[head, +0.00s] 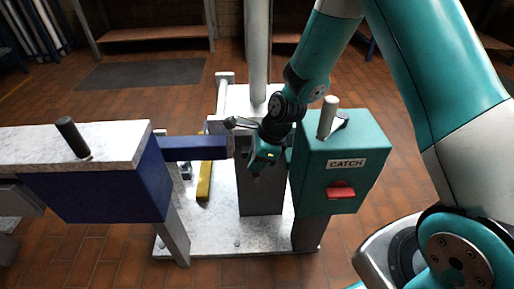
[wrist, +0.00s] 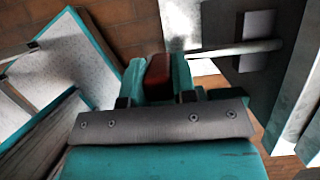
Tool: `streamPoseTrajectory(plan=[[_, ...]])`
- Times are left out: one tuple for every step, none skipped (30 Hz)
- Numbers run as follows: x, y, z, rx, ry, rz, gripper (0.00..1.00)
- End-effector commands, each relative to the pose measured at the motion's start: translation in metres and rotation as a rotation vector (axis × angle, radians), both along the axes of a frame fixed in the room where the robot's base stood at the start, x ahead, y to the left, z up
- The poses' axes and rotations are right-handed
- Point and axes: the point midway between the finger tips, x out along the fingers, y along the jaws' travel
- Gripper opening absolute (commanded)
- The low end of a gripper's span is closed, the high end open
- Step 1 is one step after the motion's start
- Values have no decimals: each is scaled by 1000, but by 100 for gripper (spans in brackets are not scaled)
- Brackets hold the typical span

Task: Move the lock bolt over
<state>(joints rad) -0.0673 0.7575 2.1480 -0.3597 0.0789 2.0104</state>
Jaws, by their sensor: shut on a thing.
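My gripper (head: 263,160) is beside the left face of the teal box marked CATCH (head: 365,185), between that box and the end of a blue bar (head: 195,148). In the wrist view my gripper (wrist: 158,82) has its teal fingers shut on a dark red block (wrist: 158,72). In the head view this block is hidden by my gripper, and I cannot tell whether it is part of the lock bolt. A red tab (head: 341,191) sticks out of the box's front. A pale upright pin (head: 327,117) stands on its top.
A white post (head: 257,50) rises behind my gripper from a pale base plate (head: 220,238). A blue block (head: 105,190) under a white top with a dark peg (head: 73,137) stands at left. A yellow bar (head: 204,180) lies low between. Open brick floor lies in front.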

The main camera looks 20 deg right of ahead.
Motion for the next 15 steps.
streamPoseTrajectory(plan=[[-5, 2, 2, 4, 3, 3, 0], [-6, 2, 2, 5, 2, 2, 0], [-6, 3, 1, 4, 1, 3, 0], [-7, 3, 1, 6, 1, 3, 0], [-7, 3, 0, 6, 1, 3, 0], [-7, 3, 0, 6, 2, 4, 0], [-7, 3, 0, 6, 3, 4, 0], [-7, 3, 0, 7, 4, 5, 0], [-8, 4, 0, 8, 4, 5, 0], [-8, 4, 0, 8, 4, 5, 0], [-8, 4, 0, 8, 5, 5, 30], [-8, 4, 0, 8, 5, 5, 39], [-8, 4, 0, 8, 5, 5, 46], [-8, 4, 0, 8, 4, 5, 51], [-7, 3, 0, 7, 4, 5, 51]])
